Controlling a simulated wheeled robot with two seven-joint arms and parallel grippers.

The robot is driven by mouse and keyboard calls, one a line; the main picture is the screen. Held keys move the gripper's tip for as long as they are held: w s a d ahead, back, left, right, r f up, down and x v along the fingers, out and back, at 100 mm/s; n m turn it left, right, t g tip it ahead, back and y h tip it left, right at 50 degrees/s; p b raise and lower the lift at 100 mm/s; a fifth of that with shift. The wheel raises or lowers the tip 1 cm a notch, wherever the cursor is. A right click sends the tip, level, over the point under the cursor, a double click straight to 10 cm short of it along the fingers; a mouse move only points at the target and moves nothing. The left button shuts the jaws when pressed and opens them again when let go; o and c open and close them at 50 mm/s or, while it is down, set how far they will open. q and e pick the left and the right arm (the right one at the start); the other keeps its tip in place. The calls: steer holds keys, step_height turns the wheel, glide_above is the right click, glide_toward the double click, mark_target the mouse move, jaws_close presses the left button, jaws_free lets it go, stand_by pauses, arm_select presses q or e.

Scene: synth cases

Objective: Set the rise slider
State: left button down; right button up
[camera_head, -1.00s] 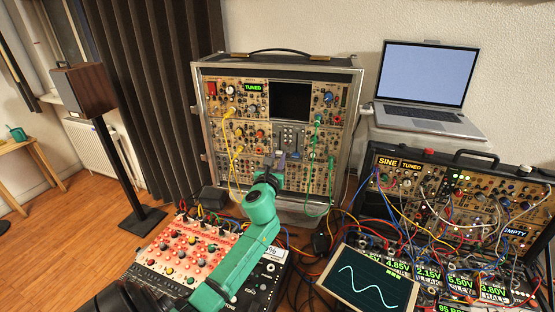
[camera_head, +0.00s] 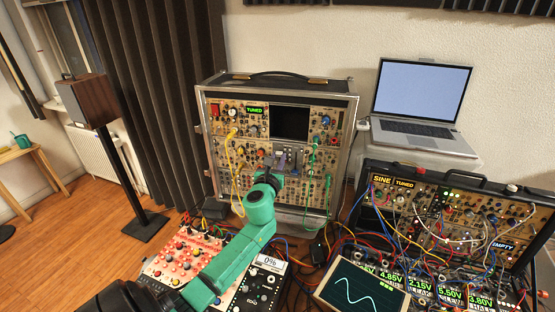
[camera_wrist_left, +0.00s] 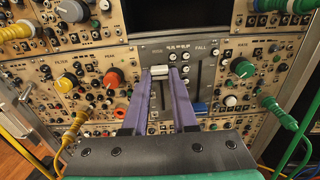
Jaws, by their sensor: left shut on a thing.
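The slider panel (camera_wrist_left: 215,48) is a grey module in the middle of the tall synth case, with RISE and FALL labels at its top. The rise slider's pale cap (camera_wrist_left: 160,72) is between the tips of my left gripper (camera_wrist_left: 160,74), whose two purple fingers are shut on it. The fall slider's blue cap (camera_wrist_left: 200,107) sits low in its slot to the right. In the head view my left gripper (camera_head: 277,162) reaches the same panel, and my green arm hides part of the lower case. My right gripper is not in view.
Yellow cables (camera_head: 229,160) hang left of the gripper and green cables (camera_head: 311,165) right of it. An orange knob (camera_wrist_left: 115,77) is close to the left finger. A small display (camera_head: 270,263) reads 0%. Another case (camera_head: 450,215) and a scope (camera_head: 362,288) stand to the right.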

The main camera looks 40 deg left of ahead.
arm_select(q)
steer(key=c, duration=0.7)
jaws_free()
steer(key=shift+r, duration=0.25)
steer(key=shift+s+f, duration=0.1)
steer(key=shift+s, duration=0.05)
steer(key=shift+s+d, duration=0.2)
steer(key=shift+s, duration=0.05)
steer(key=b+v, duration=0.2)
steer(key=v, duration=1.1)
steer(key=shift+s+d, duration=0.2)
steer(key=shift+s, duration=0.15)
